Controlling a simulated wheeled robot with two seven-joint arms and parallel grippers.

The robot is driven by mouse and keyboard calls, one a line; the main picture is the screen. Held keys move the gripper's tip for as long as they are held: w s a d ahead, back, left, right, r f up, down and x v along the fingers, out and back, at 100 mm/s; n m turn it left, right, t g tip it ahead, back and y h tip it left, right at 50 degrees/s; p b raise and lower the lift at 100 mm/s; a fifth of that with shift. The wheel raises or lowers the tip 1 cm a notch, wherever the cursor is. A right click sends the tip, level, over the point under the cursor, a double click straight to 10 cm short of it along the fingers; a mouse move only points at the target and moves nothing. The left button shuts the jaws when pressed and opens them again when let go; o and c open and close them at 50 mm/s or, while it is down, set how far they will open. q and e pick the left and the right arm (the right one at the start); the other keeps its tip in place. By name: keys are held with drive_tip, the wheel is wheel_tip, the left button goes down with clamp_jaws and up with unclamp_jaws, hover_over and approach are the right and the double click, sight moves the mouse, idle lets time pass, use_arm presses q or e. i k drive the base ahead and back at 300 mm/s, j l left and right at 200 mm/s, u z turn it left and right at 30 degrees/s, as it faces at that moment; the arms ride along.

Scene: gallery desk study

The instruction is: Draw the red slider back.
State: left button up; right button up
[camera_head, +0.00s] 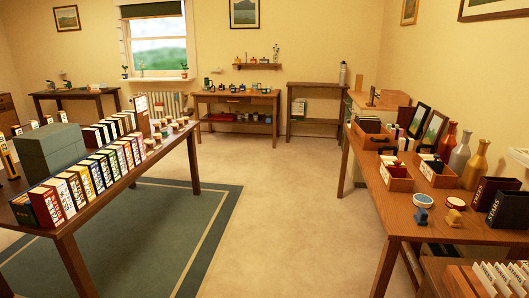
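I cannot make out a red slider anywhere in the head view. Small items on the far desk (261,98) are too small to tell apart, with some coloured bits among them. Neither of my grippers shows in this view.
A long table (193,165) at left holds rows of books and a grey-green box (48,152). A wooden table (388,203) at right holds open wooden boxes, vases (476,164), frames and small pots.

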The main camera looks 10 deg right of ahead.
sight(396, 171)
drive_tip(key=i+l+z, duration=0.25)
drive_tip(key=i, duration=0.6)
drive_tip(key=i+j+z, duration=0.2)
drive_tip(key=i, duration=0.65)
drive_tip(key=i+j+z, duration=0.1)
drive_tip(key=i+z, duration=0.15)
drive_tip(key=i, duration=0.65)
